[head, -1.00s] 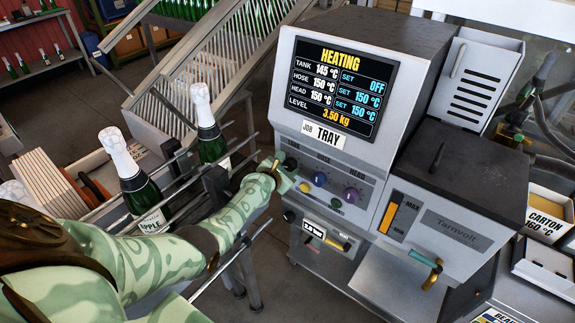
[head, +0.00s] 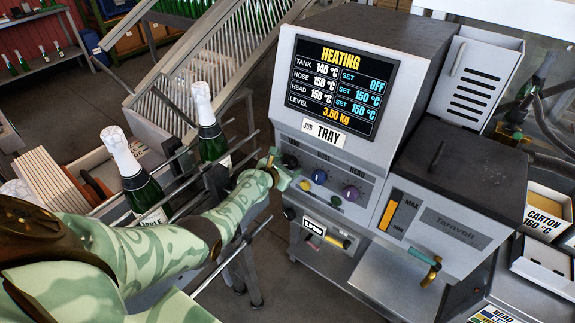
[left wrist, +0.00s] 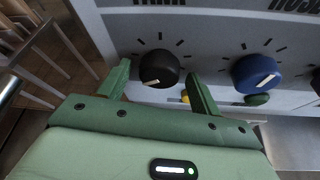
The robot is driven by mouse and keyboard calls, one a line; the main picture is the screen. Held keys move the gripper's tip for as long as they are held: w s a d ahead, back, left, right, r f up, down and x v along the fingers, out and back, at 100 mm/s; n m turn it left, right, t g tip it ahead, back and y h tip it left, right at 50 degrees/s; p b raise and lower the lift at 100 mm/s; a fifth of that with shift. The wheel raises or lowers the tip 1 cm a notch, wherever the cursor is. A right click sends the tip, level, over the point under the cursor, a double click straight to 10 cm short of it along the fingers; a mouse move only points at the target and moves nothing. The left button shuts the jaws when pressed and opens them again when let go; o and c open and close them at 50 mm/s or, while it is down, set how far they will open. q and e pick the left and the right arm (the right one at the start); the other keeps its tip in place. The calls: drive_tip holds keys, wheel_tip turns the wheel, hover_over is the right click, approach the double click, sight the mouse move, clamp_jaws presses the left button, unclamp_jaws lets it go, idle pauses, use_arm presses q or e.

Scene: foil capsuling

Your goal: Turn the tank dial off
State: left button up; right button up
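The tank dial (left wrist: 159,68) is a black knob under the TANK label in the left wrist view. Its pale mark points down and slightly left. My left gripper (left wrist: 161,88) is open, with one green finger on each side of the knob and a visible gap to both. In the head view my left gripper (head: 278,171) is at the left end of the dial row on the heater (head: 335,150). The heater's screen (head: 342,88) reads HEATING, TANK 140 °C and, in the top row, SET OFF. My right gripper is not in view.
The blue hose dial (left wrist: 257,74) sits right of the tank dial, with yellow (left wrist: 185,97) and green (left wrist: 257,99) buttons below. Foil-topped bottles (head: 207,125) stand on a rail left of my arm.

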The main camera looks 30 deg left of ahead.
use_arm(q)
drive_tip(key=shift+r, duration=0.15)
drive_tip(key=shift+s+r, duration=0.1)
drive_tip(key=shift+s, duration=0.05)
drive_tip(key=p+v, duration=1)
drive_tip(key=v, duration=0.6)
